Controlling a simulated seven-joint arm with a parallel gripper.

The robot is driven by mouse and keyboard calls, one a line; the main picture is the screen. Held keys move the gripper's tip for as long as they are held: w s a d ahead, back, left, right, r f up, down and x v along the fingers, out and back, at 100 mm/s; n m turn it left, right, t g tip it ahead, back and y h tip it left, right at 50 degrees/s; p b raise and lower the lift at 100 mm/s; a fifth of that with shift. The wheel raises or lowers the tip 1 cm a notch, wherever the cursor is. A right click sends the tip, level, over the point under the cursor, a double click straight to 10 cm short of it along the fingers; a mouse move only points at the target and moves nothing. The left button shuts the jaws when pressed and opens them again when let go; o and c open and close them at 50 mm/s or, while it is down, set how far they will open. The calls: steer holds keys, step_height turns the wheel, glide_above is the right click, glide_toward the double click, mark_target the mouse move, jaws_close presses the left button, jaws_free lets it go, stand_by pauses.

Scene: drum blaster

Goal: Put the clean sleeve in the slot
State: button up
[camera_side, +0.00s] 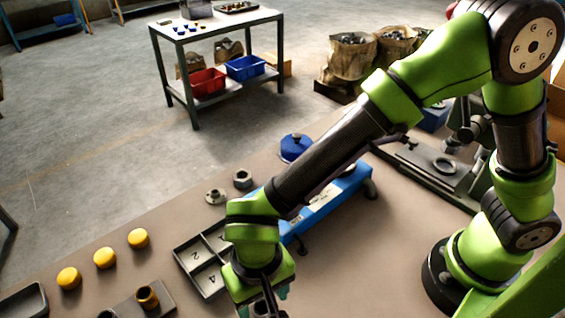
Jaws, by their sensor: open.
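A brass-coloured sleeve (147,297) stands upright in a flat grey block (166,293) at the bottom left. A dark round part, cut off by the bottom edge, shows left of it. Two small grey metal rings, one flanged (215,196) and one plainer (242,179), stand behind the numbered tray. I cannot tell which part is the clean sleeve. A dark divided tray (178,258) shows compartments marked 2 and 4; my wrist hides its right part. My gripper (268,309) points down at the bottom edge, right of the tray and brass sleeve. It is open; its tips are cut off.
Three yellow caps (105,258) stand in a row at the left, near a dark shallow tray (22,303). A blue long device (325,206) lies behind my wrist, and a blue round part (295,148) beyond it. A grey fixture (440,170) stands at right.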

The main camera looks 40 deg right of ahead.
mark_target(262, 306)
steer(key=shift+f, duration=1.6)
steer(key=shift+c, duration=0.3)
steer(key=shift+w, duration=0.1)
jaws_close()
steer(key=shift+r, duration=0.1)
